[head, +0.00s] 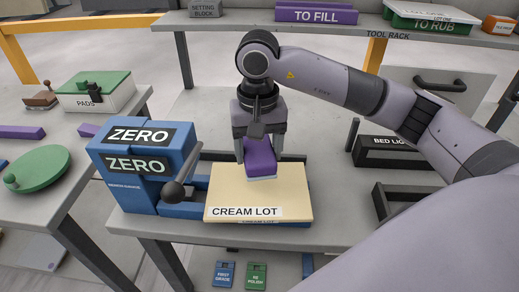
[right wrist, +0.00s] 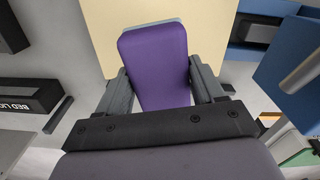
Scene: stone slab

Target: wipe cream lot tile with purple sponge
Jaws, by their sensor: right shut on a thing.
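The cream lot tile (head: 290,200) lies flat on a blue base on the slab bench, with its "CREAM LOT" label along the front edge. My right gripper (head: 259,150) is shut on the purple sponge (head: 262,158) and holds it over the back middle of the tile. The sponge's pale lower face is at or just above the tile; I cannot tell whether it touches. In the right wrist view the purple sponge (right wrist: 155,60) sits between the two fingers, with the cream tile (right wrist: 215,30) beyond it. My left gripper is not in view.
A blue gauge block labelled ZERO (head: 140,165) with a dark ball-ended lever (head: 174,192) stands directly left of the tile. A BED LIGHT box (head: 385,152) is at the right. A green round lid (head: 40,167) and a PADS box (head: 95,92) are on the left table.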

